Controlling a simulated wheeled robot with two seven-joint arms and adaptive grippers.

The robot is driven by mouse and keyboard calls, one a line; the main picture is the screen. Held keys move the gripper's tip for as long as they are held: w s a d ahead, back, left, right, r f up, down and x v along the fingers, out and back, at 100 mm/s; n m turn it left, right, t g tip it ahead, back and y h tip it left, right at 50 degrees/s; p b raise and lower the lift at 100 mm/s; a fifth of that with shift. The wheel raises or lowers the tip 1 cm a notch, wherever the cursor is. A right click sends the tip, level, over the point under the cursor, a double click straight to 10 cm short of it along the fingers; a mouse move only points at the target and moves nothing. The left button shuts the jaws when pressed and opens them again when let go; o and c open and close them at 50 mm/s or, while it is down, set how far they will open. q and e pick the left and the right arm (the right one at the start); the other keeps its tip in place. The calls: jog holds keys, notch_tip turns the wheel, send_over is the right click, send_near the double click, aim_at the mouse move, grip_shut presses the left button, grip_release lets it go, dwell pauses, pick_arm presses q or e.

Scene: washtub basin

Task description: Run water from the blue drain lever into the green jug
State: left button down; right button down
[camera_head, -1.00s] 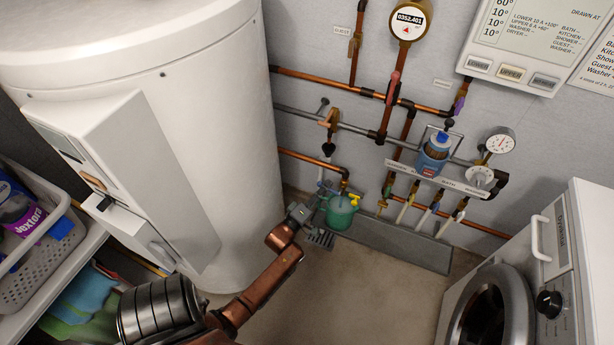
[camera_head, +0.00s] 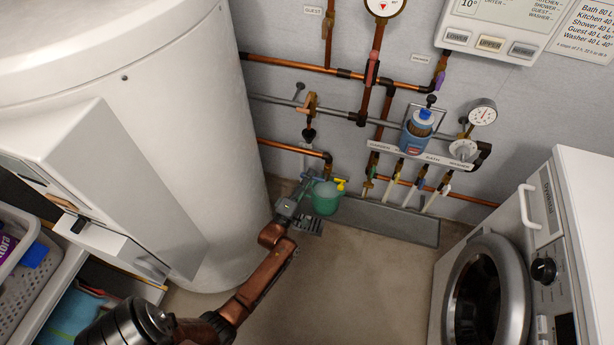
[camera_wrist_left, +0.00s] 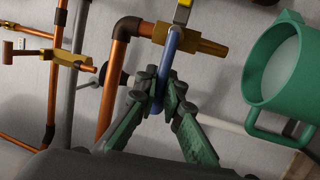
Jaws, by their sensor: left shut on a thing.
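The green jug (camera_head: 325,201) stands by the wall pipes, right of the white tank. In the left wrist view the green jug (camera_wrist_left: 254,75) is at the right, with its open mouth and handle showing. The blue drain lever (camera_wrist_left: 172,45) hangs from a brass valve (camera_wrist_left: 190,38) on a copper pipe, left of the jug. My left gripper (camera_wrist_left: 164,98) is shut on the lever's lower part. In the head view my left gripper (camera_head: 309,186) is just left of the jug, its fingertips small and unclear. I see no water stream. My right gripper is not in view.
A dark floor grate (camera_head: 310,226) lies by the jug, and a grey trough (camera_head: 385,220) runs along the wall. A blue bottle (camera_head: 418,130) stands on the labelled pipe shelf. A washing machine (camera_head: 550,210) stands at the right. The middle floor is clear.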

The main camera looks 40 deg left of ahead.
pick_arm(q)
jog(key=c, duration=2.2)
grip_release()
jog(key=shift+s+a+f, duration=0.1)
jog(key=shift+s+a, duration=0.1)
jog(key=shift+a, duration=0.3)
jog(key=shift+o, duration=0.8)
jog(key=shift+w+d, duration=0.1)
jog(key=shift+d, duration=0.2)
jog(key=v, duration=1.2)
